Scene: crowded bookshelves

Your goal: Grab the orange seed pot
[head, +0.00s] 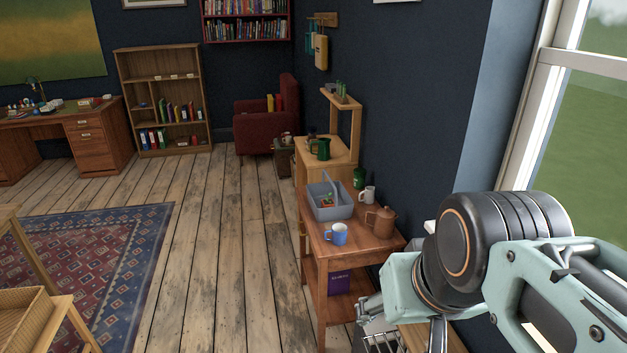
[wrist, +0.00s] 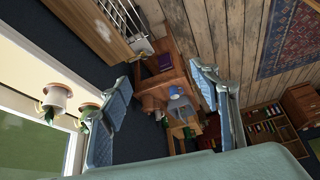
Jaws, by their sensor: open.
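No thing is clearly identifiable as the orange seed pot. In the head view, a small orange-and-green item (head: 327,200) sits inside the grey handled caddy (head: 342,212) on the wooden side table (head: 313,236); it is too small to tell what it is. In the wrist view, pots with green plants stand by the window, one whitish with a brownish rim (wrist: 57,98) and another partly hidden (wrist: 90,108).
A blue mug (head: 336,235), a white mug (head: 367,194) and a brown pot with a spout (head: 380,221) share the table with the caddy. The wall and window are close on the right. Open floor (head: 222,240) lies left.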

